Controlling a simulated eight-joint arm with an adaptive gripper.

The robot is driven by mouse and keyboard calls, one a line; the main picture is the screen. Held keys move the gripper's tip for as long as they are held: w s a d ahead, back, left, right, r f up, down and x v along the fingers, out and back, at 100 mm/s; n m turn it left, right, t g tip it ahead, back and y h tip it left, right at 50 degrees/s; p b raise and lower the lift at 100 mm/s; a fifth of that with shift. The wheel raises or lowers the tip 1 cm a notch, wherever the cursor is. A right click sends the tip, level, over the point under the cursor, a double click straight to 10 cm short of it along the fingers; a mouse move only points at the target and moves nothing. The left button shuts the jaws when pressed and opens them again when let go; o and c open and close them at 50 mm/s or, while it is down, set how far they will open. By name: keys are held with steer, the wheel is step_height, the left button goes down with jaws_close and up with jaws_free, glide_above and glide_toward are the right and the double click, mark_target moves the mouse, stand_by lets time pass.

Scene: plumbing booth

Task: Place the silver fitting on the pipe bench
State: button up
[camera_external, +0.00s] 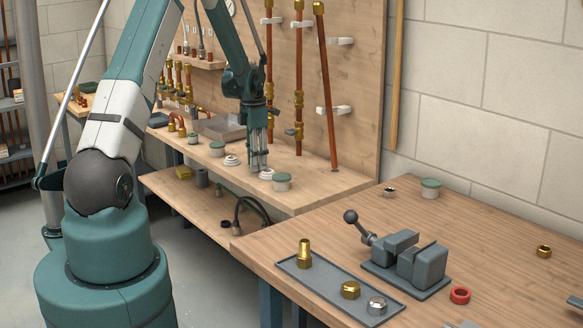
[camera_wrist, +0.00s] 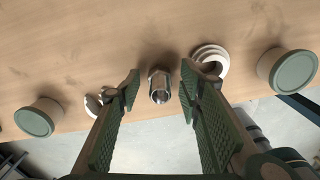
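The silver fitting (camera_wrist: 159,87) is a shiny hex piece with its open end facing the camera in the wrist view. It is on the rear wooden bench (camera_external: 322,185), near its front edge. My gripper (camera_wrist: 160,75) is open, with one green-padded finger on each side of the fitting and a visible gap on both sides. In the external view my gripper (camera_external: 258,163) points straight down close to the bench top, and its fingers hide the fitting. I cannot tell which of the two benches is the pipe bench.
White rings (camera_external: 232,160) and green-lidded tubs (camera_external: 282,182) stand close beside my gripper. Copper pipes (camera_external: 299,80) line the backboard. The front bench (camera_external: 330,225) holds a vise (camera_external: 405,262) and a grey tray (camera_external: 335,290) with brass and silver fittings.

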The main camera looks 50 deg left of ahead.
steer(key=shift+r, duration=0.15)
step_height(320, 180, up, 12)
steer(key=shift+p, duration=0.55)
stand_by(0.4)
stand_by(0.5)
steer(key=s+d+r+m+t, duration=0.1)
steer(key=s+d+r+m, duration=0.2)
steer(key=d+r+m, duration=0.35)
steer(key=s+d+r+m+t+y, duration=0.1)
steer(key=s+d+r+m, duration=0.25)
steer(key=d+r, duration=0.6)
steer(key=s+d+r+m+t, duration=0.15)
steer(key=d+r+m, duration=0.4)
steer(key=d, duration=0.65)
steer(key=s+d+m+t+h, duration=0.1)
steer(key=s+d+m+t, duration=0.2)
steer(key=s+d+m, duration=1.4)
steer(key=s+d, duration=0.3)
steer(key=s, duration=0.1)
steer(key=shift+s+m+t, duration=0.35)
steer(key=shift+s, duration=0.05)
